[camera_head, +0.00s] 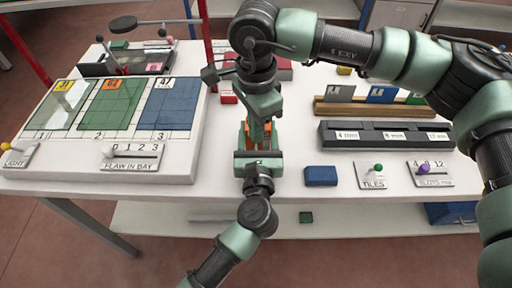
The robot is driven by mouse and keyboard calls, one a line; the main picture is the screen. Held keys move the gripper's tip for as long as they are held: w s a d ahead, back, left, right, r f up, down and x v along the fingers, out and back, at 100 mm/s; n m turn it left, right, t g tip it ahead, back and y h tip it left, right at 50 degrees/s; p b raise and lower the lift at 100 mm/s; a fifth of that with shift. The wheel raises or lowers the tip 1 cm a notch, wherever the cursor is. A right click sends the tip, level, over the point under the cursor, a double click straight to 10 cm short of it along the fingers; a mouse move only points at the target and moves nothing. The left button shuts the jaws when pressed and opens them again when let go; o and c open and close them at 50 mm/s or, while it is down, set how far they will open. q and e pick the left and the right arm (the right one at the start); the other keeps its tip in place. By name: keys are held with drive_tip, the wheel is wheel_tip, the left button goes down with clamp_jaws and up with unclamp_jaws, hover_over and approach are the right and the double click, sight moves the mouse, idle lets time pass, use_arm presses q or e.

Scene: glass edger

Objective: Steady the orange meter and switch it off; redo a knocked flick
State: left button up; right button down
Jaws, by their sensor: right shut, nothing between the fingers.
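The orange meter (257,133) stands near the table's front middle, mostly hidden between my two grippers; only small orange parts show. My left gripper (258,150) comes up from the front, with its fingers at the meter's near side. I cannot tell whether they are closed on it. My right gripper (262,117) comes down from behind and above. It is shut and empty, with its tips close to the meter's top; contact cannot be made out. The meter's switch is hidden.
On the left is a white board (60,155) with coloured panels and a FLAW IN BAY slider (133,154). On the right are a black slotted block (385,137), a blue block (320,176), a TILES panel (370,180) and a SLOTS panel (430,178).

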use_arm(q)
drive_tip(key=o, duration=1.7)
drive_tip(key=s, duration=1.2)
drive_tip(key=shift+d, duration=0.1)
